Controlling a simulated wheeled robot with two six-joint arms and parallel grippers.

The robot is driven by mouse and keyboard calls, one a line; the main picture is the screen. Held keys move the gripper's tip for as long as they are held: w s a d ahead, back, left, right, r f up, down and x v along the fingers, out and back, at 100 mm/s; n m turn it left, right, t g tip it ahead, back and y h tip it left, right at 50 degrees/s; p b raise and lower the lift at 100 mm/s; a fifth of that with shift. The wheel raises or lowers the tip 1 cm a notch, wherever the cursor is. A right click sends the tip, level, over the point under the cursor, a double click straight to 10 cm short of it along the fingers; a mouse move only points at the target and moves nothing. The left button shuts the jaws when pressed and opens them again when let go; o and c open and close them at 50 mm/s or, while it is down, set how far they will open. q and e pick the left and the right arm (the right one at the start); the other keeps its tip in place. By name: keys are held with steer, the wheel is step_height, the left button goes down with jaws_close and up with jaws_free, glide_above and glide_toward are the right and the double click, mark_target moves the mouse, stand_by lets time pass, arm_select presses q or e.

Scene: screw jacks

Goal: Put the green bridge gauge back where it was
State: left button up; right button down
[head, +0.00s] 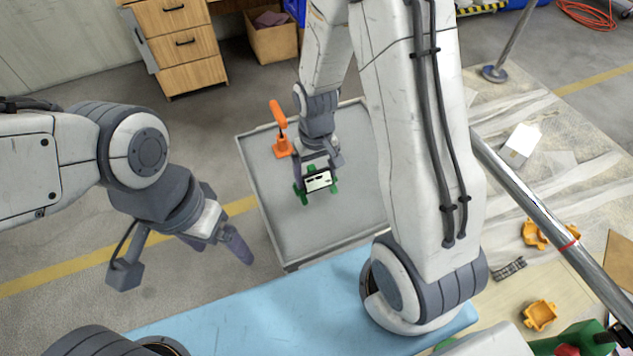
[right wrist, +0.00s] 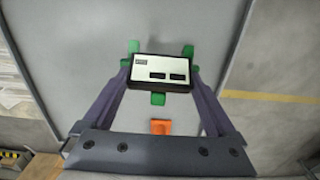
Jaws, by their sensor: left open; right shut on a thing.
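The green bridge gauge (head: 319,181) has a dark-rimmed box with a pale face and green feet. My right gripper (head: 317,168) is shut on it over the grey cart top (head: 300,240). In the right wrist view the gauge (right wrist: 158,72) sits between the two purple fingers, its face towards the camera. I cannot tell whether its feet touch the cart top. My left gripper (head: 219,246) is open and empty above the floor, left of the cart.
An orange screw jack (head: 282,146) stands on the cart's far left part, behind the gauge. The cart's near part is clear. A blue mat (head: 250,310) lies on the near table. Orange parts (head: 539,315) and a metal bar (head: 540,215) are at the right.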

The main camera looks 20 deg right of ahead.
mark_target(316, 183)
steer(key=shift+f, duration=2)
steer(key=shift+f, duration=0.1)
jaws_free()
steer(key=shift+r, duration=0.25)
step_height(316, 183, up, 12)
steer(key=shift+f+p, duration=0.1)
steer(key=shift+p, duration=0.3)
